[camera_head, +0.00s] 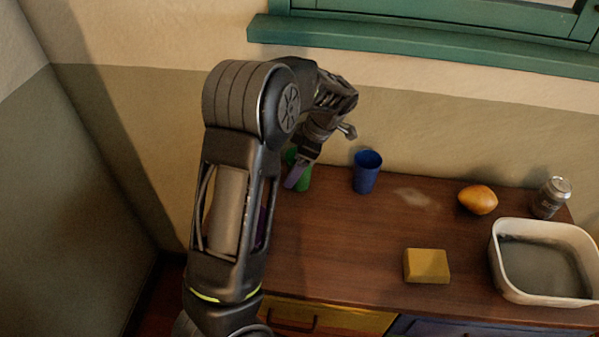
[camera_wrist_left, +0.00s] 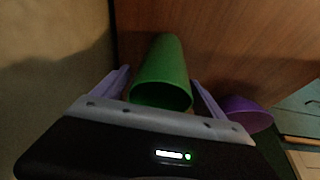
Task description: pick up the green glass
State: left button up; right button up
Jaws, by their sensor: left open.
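The green glass (camera_head: 305,180) stands near the back of the wooden cabinet top, partly hidden by my left gripper (camera_head: 297,172). In the left wrist view the green glass (camera_wrist_left: 164,65) sits between the two spread purple fingers of my left gripper (camera_wrist_left: 163,98), its rim toward the gripper body. The gripper is open, with a finger on each side of the glass. I cannot tell whether either finger touches it. My right gripper is not in view.
A blue cup (camera_head: 367,173) stands close to the right of the gripper. An orange fruit (camera_head: 477,200), a can (camera_head: 552,197), a yellow block (camera_head: 426,266) and a white basin (camera_head: 509,287) are farther right. The wall is close behind.

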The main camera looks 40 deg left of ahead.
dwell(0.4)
pick_arm(q)
jog(key=c, duration=1.4)
jog(key=shift+c, duration=0.2)
jog(key=shift+r, duration=0.15)
